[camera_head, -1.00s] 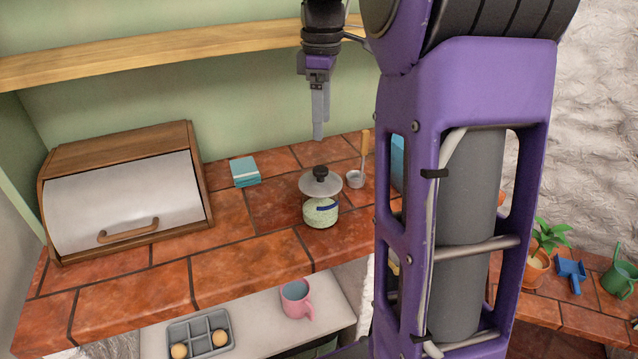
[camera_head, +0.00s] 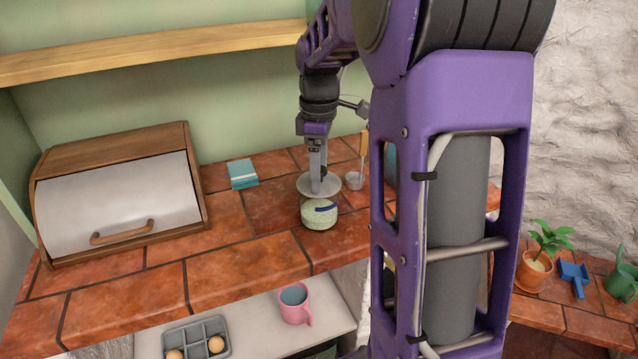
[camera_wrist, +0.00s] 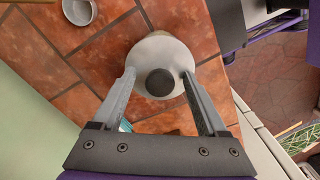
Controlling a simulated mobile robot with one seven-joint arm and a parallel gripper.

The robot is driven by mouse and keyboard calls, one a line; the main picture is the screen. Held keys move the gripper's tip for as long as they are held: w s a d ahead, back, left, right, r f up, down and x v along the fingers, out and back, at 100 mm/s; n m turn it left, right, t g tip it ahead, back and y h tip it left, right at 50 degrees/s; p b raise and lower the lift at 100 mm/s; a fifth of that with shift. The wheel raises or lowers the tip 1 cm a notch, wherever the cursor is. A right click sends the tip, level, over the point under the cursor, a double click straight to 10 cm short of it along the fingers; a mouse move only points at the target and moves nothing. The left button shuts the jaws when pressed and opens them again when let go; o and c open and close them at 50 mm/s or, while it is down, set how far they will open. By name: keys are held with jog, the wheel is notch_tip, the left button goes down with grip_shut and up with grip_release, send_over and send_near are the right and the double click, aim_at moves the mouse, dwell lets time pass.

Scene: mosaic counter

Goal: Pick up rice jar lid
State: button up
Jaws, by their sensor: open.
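The rice jar (camera_head: 319,215), a pale green speckled jar with a dark blue mark, stands upright on the tiled counter. Its grey round lid (camera_head: 304,186) sits on top. The lid also shows in the wrist view (camera_wrist: 172,52), with its dark round knob (camera_wrist: 160,83) in the middle. My gripper (camera_head: 318,176) points down onto the lid and hides the knob in the head view. In the wrist view, its two fingers (camera_wrist: 160,84) are apart, one on each side of the knob, with gaps between. The gripper is open and empty.
A bread box (camera_head: 118,195) fills the left counter. A pink mug (camera_head: 294,304) and egg tray (camera_head: 195,338) stand on the lower shelf.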

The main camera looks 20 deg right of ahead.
grip_shut()
dwell(0.3)
